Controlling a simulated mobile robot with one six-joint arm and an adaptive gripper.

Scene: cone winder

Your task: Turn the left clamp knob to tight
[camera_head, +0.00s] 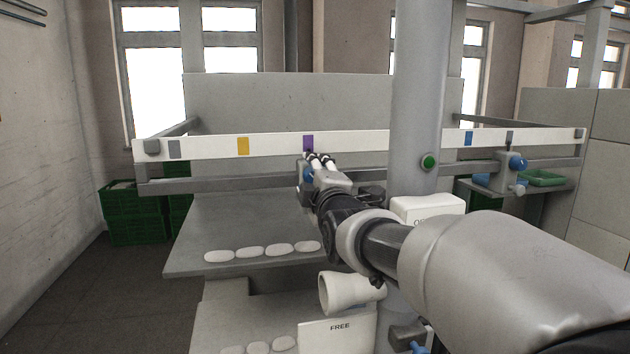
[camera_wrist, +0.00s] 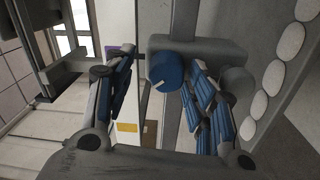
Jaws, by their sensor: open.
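The left clamp (camera_head: 304,186) is a grey block on the long rail, under the purple mark. Its blue knob (camera_head: 309,175) is partly hidden behind my gripper (camera_head: 320,160). In the wrist view my gripper (camera_wrist: 157,78) is open, with blue-padded fingers left and right of the knob. The knob lies in the gap between them. I cannot tell whether either finger touches it.
The white rail strip (camera_head: 205,148) carries yellow, purple and blue marks. A second clamp (camera_head: 507,172) with a blue knob (camera_head: 517,162) sits far right. White oval pieces (camera_head: 249,252) line the grey shelf below. Green crates (camera_head: 135,212) stand at left; a FREE sign (camera_head: 340,330) is low in front.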

